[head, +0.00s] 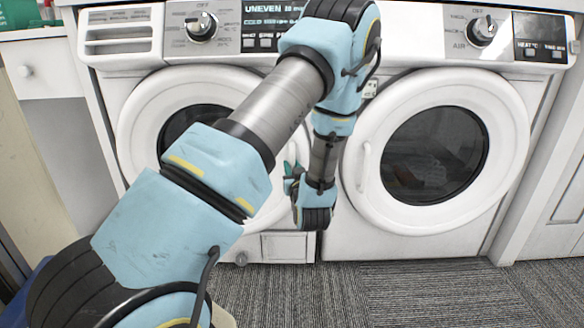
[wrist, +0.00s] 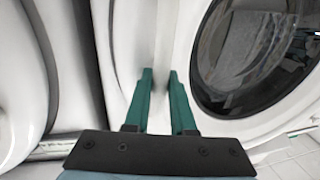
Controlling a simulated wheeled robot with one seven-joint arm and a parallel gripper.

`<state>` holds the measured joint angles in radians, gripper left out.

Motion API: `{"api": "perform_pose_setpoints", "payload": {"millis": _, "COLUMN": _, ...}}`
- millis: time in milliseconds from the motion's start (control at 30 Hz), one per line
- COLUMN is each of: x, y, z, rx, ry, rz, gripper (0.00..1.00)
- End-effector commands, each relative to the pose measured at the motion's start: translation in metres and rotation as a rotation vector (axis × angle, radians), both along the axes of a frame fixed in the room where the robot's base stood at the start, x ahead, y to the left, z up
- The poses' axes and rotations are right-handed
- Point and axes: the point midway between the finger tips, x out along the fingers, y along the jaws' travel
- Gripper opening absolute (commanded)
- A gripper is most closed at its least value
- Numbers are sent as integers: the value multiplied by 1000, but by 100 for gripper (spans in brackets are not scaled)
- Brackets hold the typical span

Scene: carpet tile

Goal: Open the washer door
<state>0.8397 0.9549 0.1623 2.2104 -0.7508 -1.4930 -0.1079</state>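The washer (head: 140,48) is the left of two white front-loading machines. Its round door (head: 140,125) has a white ring and dark glass and looks shut. My gripper (head: 288,172) is low in front of the washer, by the door's right side. In the wrist view, the two teal fingers of my gripper (wrist: 161,75) are apart, pointing at a white surface beside a door ring and dark glass (wrist: 240,50). I cannot tell whether a handle lies between them or whether they touch anything.
A second white machine (head: 350,235) stands close on the right, its round door (head: 365,190) shut with a white handle (head: 366,163) at the left. A white cabinet (head: 45,80) stands at the left, another at the far right. Grey carpet (head: 420,295) in front is clear.

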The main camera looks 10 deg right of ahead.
Motion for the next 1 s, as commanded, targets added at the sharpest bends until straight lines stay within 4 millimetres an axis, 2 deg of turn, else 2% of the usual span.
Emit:
{"api": "perform_pose_setpoints", "payload": {"millis": 33, "x": 0, "y": 0, "z": 0, "rx": 0, "ry": 0, "rz": 0, "gripper": 16}}
{"api": "perform_pose_setpoints", "payload": {"millis": 200, "x": 0, "y": 0, "z": 0, "rx": 0, "ry": 0, "rz": 0, "gripper": 0}}
{"api": "perform_pose_setpoints", "payload": {"millis": 1000, "x": 0, "y": 0, "z": 0, "rx": 0, "ry": 0, "rz": 0, "gripper": 0}}
